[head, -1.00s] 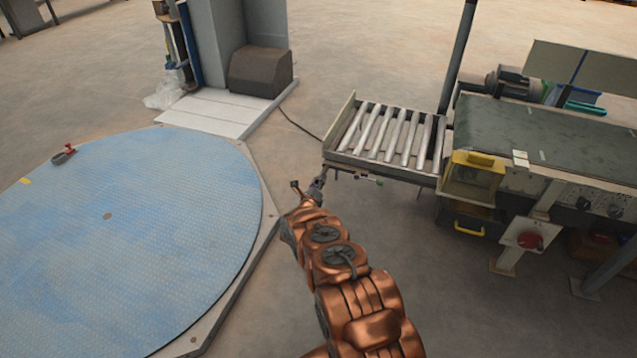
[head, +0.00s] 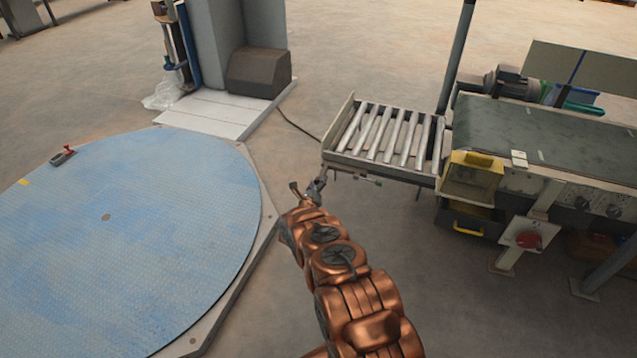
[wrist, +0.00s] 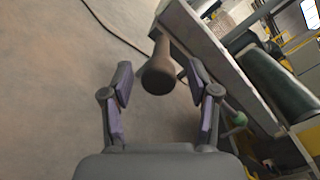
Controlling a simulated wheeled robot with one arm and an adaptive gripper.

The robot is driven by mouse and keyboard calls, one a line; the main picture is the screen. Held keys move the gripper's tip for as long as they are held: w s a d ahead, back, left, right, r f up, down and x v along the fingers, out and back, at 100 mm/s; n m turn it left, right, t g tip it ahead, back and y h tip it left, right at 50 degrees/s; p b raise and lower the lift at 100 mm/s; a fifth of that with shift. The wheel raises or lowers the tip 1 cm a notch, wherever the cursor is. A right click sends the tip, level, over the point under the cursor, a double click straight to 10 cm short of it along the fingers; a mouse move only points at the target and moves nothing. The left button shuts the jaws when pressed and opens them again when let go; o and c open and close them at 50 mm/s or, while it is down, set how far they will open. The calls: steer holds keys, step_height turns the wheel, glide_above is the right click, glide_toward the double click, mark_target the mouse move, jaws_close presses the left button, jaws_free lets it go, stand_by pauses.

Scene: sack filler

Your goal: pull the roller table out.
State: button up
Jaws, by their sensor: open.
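The roller table (head: 385,170), a frame with several metal rollers, stands beside the green belt machine in the head view. Its side rail (wrist: 213,48) runs diagonally across the upper right of the wrist view. A brownish round-ended handle (wrist: 158,75) sticks out from the table towards me. My gripper (wrist: 160,82) is open, with one finger on each side of the handle and a visible gap to the left finger. In the head view my gripper (head: 323,177) is at the table's front left corner, where the handle is too small to make out.
The belt machine (head: 545,135), with a yellow guard and red switch, adjoins the table on the right. A blue round turntable (head: 110,240) lies on the left. A dark cable (head: 300,128) runs on the floor behind. Bare floor lies around the table's left side.

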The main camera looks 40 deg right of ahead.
steer(key=v, duration=1.1)
steer(key=shift+s+a+r, duration=0.1)
steer(key=shift+a+r, duration=0.05)
steer(key=shift+r, duration=0.05)
stand_by(0.4)
